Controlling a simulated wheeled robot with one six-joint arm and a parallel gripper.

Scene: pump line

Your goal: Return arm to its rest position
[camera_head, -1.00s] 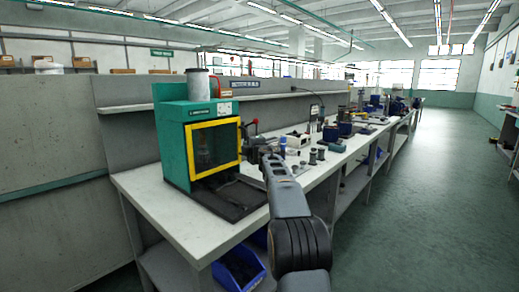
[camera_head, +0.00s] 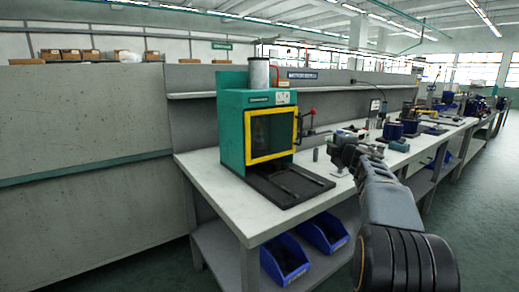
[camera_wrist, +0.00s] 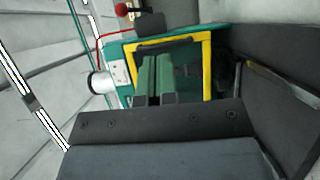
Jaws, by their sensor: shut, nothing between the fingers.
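My arm reaches in from the lower right of the head view, over the front edge of the workbench. My gripper (camera_head: 342,146) is at its far end, to the right of the green machine (camera_head: 233,126) and apart from it. The gripper is small there and its fingers are hard to make out. In the wrist view the gripper (camera_wrist: 156,98) points toward the machine's yellow-framed window (camera_wrist: 208,70). The fingers are together, with nothing seen between them.
The workbench (camera_head: 215,170) runs back to the right, with several small parts and blue pumps (camera_head: 393,131) on it. Blue bins (camera_head: 285,260) stand on the shelf below. A red-knobbed lever (camera_head: 312,112) sticks out at the machine's right. The floor on the right is clear.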

